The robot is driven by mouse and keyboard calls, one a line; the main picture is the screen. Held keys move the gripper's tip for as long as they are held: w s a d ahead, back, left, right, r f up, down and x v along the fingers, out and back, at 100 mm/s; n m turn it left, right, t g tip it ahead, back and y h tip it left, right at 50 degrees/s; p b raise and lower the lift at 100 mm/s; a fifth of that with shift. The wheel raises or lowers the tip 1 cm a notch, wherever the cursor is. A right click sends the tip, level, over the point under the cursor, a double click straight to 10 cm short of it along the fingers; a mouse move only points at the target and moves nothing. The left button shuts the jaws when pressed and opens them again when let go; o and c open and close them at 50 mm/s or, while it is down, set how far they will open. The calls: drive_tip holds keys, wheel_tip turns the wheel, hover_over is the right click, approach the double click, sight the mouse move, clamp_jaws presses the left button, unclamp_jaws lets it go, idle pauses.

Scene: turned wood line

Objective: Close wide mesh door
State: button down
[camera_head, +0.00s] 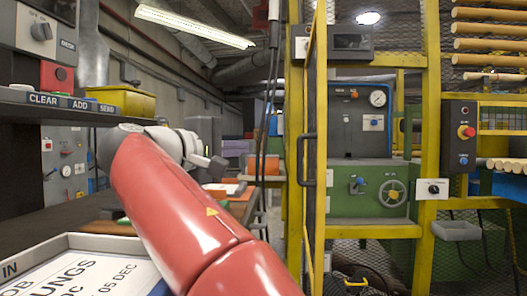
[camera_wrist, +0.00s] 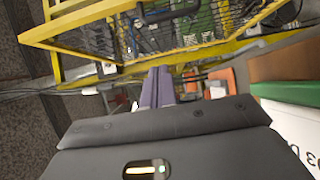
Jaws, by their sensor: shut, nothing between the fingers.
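The wide mesh door has a yellow frame (camera_head: 319,110) and stands open, seen nearly edge-on in the head view. A black bar handle (camera_head: 307,160) is on it. The opening to its right shows a blue and green machine. In the wrist view a yellow-framed mesh panel (camera_wrist: 95,16) crosses the top, with a dark handle-like bar (camera_wrist: 148,32). My gripper (camera_head: 217,168) is left of the door in the head view, apart from the handle.
A bench with a white labelled tray (camera_head: 50,245) is at lower left, under a shelf with a yellow bin (camera_head: 122,100). Orange blocks (camera_head: 262,165) lie beyond my arm. A control box (camera_head: 459,137) with a red button is right of the opening. Cables hang left of the door.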

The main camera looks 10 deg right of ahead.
drive_tip(key=s+d+x, duration=0.2)
drive_tip(key=x, duration=1)
drive_tip(key=shift+b, duration=0.35)
drive_tip(key=shift+d+f, duration=0.1)
drive_tip(key=shift+d, duration=0.1)
